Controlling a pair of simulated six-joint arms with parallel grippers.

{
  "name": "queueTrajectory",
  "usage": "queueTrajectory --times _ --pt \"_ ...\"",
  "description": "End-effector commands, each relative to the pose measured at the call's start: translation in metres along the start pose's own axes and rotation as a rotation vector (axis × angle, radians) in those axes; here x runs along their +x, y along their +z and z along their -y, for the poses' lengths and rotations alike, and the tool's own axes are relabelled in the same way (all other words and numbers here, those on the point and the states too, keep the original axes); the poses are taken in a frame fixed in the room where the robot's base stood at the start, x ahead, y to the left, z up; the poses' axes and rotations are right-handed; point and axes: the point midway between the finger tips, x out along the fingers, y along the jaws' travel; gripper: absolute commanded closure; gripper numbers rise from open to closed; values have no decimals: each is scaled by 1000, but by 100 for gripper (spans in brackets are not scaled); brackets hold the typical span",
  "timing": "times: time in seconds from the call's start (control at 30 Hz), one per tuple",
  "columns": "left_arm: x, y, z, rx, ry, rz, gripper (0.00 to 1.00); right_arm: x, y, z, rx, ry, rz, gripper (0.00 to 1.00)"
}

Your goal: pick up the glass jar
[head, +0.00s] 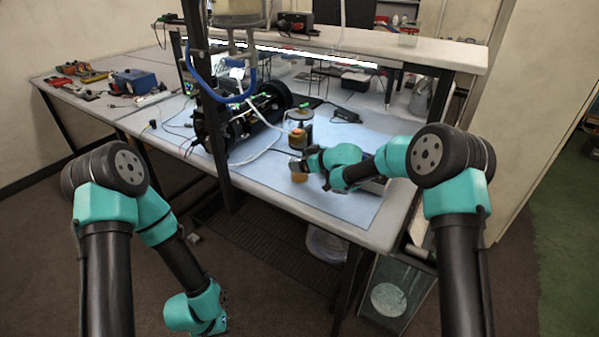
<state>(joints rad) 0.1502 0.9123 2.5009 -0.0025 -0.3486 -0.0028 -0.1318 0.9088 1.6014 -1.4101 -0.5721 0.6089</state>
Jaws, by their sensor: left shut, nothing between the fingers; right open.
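A small glass jar (299,135) with amber contents stands on the blue mat, right of the black cylinder assembly. An amber piece (300,177) shows just below my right gripper; I cannot tell whether it is part of the same jar. My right gripper (297,165) is open, low over the mat in front of the jar, and partly covers the view between these two amber parts. My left gripper (222,298) hangs low over the floor, left of the table's front, small and mostly hidden by its wrist. It is shut and empty, away from the jar.
The black cylinder assembly (240,115) with loose cables lies on the blue mat (265,172). A dark table post (212,130) stands left of it. Tools and a blue box (133,82) lie on the far left table. A raised shelf runs along the back.

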Motion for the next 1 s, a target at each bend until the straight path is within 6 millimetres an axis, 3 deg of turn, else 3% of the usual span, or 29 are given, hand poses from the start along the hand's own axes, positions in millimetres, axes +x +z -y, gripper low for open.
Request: queueTrajectory --times 0.1,0.57,1.0 --pt "0 0 0 0 0 0 100 8 0 0 0 0 0 19" --pt "0 0 0 0 0 0 100 9 0 0 0 1 0 19" --pt "0 0 0 0 0 0 100 8 0 0 1 1 0 59"
